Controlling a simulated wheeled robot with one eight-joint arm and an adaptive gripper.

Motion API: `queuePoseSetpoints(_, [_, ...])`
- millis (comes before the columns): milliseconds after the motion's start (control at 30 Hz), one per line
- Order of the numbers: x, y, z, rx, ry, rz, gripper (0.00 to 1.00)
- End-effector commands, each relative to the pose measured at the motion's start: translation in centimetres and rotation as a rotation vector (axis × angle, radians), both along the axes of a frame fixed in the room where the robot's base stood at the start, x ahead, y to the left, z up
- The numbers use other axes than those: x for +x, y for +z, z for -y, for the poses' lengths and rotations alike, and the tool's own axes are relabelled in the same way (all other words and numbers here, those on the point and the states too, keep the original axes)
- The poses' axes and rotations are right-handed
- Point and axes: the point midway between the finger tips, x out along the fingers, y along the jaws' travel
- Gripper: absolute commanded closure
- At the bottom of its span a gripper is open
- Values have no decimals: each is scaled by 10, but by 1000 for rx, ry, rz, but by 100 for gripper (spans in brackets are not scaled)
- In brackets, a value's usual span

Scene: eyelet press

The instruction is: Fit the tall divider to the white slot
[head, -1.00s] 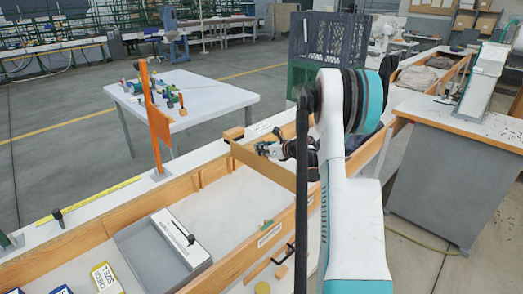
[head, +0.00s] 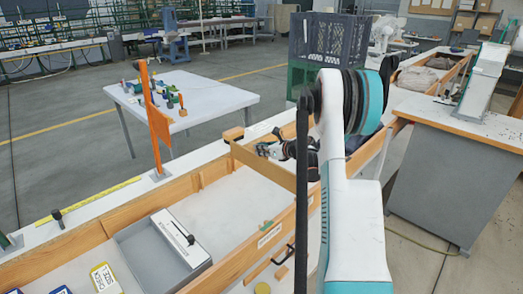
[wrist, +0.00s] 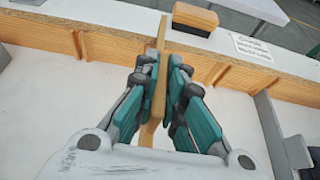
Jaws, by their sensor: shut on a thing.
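The tall divider (head: 262,170) is a thin wooden board, standing on edge across the long wooden-walled bin (head: 185,186). My gripper (head: 268,149) is at its upper edge. In the wrist view my gripper (wrist: 160,95) is shut on the divider (wrist: 157,92), with a teal finger on each side. The divider's far end rises above the far wall near a wooden block (wrist: 195,16). Wooden cleats on that wall (wrist: 217,74) stand beside the divider. I cannot tell which slot is the white one, or whether the divider's lower edge is seated; the fingers hide part of it.
A grey tray (head: 140,243) stands in the bin's near left part. An orange upright (head: 158,125) rises from the far rim. A dark crate (head: 327,42) stands beyond my arm. The bin floor left of the divider is mostly clear.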

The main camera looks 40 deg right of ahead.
Motion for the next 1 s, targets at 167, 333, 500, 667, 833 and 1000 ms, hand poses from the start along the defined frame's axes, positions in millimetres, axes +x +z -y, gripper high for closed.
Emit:
queuePoseSetpoints(167, [0,0,0,0,0,0,100])
queuePoseSetpoints(333, [0,0,0,0,0,0,100])
queuePoseSetpoints(500, [0,-3,0,0,0,0,100])
queuePoseSetpoints(667, [0,-6,0,0,0,0,100])
queuePoseSetpoints(833, [0,-8,0,0,0,0,100])
queuePoseSetpoints(1000, [0,-8,0,0,0,0,100])
